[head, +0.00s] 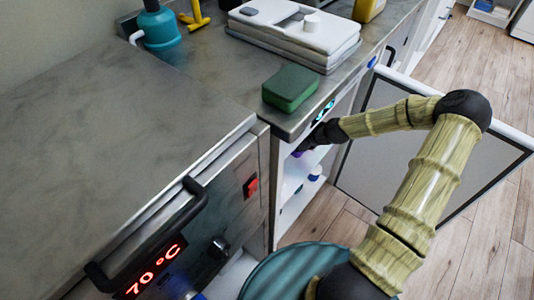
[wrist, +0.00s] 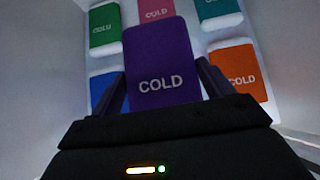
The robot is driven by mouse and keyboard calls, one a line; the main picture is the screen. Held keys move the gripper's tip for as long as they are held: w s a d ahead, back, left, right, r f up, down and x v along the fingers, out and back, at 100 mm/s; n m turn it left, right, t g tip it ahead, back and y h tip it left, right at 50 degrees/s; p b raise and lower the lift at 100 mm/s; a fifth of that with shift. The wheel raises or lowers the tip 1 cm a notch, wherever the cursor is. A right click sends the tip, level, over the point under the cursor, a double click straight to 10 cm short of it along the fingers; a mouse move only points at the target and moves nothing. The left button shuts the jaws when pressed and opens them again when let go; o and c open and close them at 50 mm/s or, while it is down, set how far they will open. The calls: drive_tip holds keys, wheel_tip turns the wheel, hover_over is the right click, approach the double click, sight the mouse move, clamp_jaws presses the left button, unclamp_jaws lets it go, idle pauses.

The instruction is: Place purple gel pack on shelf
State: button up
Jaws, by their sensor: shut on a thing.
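In the wrist view, the purple gel pack (wrist: 162,62), marked COLD, is held between the two fingers of my gripper (wrist: 160,88). My gripper is shut on it. The pack is inside a white-walled cabinet, in front of several other packs. In the head view my gripper (head: 308,142) reaches into the open cabinet under the counter, and only a small bit of purple shows there. The white shelf (head: 294,178) shows inside the cabinet. I cannot tell whether the purple pack touches a shelf.
Around the purple pack are green (wrist: 104,28), pink (wrist: 156,11), teal (wrist: 220,12), orange (wrist: 238,70) and blue (wrist: 100,88) packs. The cabinet door (head: 440,135) stands open at the right. A green sponge-like block (head: 290,88) lies on the counter (head: 110,120) above the opening.

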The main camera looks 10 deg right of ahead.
drive_tip(key=b, duration=0.2)
hover_over(288, 161)
drive_tip(key=shift+s+f, duration=0.1)
drive_tip(key=shift+f, duration=2.35)
drive_tip(key=shift+f+b, duration=1.45)
drive_tip(key=shift+f, duration=1.05)
drive_tip(key=shift+f, duration=0.1)
drive_tip(key=o, duration=1.3)
drive_tip(key=shift+c, duration=0.2)
